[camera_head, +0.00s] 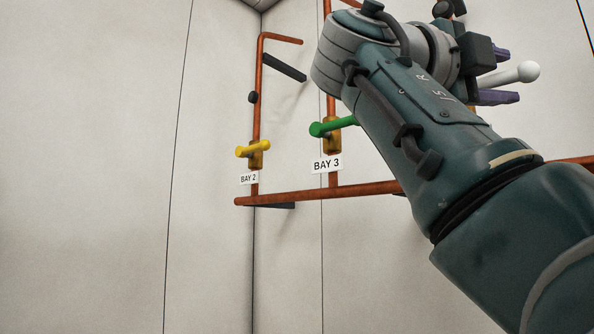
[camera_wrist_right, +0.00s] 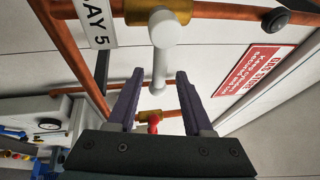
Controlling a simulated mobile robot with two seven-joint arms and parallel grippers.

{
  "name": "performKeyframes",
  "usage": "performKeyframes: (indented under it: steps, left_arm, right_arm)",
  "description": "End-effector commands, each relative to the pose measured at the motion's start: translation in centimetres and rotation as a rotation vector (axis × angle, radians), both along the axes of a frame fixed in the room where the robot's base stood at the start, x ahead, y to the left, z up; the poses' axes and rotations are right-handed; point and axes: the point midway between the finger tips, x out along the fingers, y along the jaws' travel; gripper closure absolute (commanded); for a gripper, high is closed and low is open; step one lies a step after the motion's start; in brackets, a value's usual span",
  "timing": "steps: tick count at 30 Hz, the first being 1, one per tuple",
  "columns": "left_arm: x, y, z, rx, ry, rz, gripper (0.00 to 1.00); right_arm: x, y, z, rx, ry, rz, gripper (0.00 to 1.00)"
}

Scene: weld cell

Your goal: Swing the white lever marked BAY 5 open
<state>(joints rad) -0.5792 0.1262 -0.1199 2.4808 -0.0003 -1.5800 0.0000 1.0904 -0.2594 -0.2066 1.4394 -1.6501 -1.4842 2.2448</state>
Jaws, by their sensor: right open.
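The white lever (camera_wrist_right: 159,66) is fixed to a brass valve body (camera_wrist_right: 168,14) on a copper pipe, with the BAY 5 label (camera_wrist_right: 97,22) beside it in the right wrist view. My right gripper (camera_wrist_right: 160,74) is open, its two purple fingers on either side of the lever's free end, with visible gaps. My right arm hides the valve body and label there. My left gripper is in neither view.
A green lever (camera_head: 332,126) above a BAY 3 label and a yellow lever (camera_head: 252,149) above a BAY 2 label stand left of my right arm. Copper pipes (camera_head: 300,195) run along the wall. The right wrist view shows a red part (camera_wrist_right: 153,121) behind the fingers and a red sign (camera_wrist_right: 252,72).

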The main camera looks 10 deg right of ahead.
Motion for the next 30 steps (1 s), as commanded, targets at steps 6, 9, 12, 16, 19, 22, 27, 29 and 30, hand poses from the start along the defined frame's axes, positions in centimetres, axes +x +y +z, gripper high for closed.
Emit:
performKeyframes:
  steps: [6,9,12,16,19,22,27,29,30]
  left_arm:
    - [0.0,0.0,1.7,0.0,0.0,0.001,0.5]
    - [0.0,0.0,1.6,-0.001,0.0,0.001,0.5]
    - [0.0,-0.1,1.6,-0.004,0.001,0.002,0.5]
    - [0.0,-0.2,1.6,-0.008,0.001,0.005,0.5]
    - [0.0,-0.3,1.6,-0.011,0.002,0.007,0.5]
    - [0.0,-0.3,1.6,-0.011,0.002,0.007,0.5]
    - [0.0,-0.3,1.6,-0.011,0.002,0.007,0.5]
    - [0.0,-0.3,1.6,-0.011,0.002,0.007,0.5]
    - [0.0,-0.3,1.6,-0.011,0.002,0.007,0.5]
  right_arm:
    - [0.5,-1.7,0.4,0.0,0.002,-0.001,0.49]
    - [0.6,-1.8,0.3,0.001,0.001,0.0,0.49]
    - [0.6,-1.8,0.2,0.001,0.001,0.001,0.49]
    - [0.6,-1.8,0.2,0.001,0.001,0.001,0.55]
    - [0.6,-1.8,0.2,0.001,0.001,0.001,0.66]
    - [0.6,-1.8,0.2,0.001,0.001,0.001,0.77]
    - [0.6,-1.8,0.2,0.001,0.001,0.001,0.96]
    - [0.6,-1.8,0.2,0.001,0.001,0.001,1.0]
    - [0.6,-1.8,0.2,0.0,0.002,0.001,1.0]
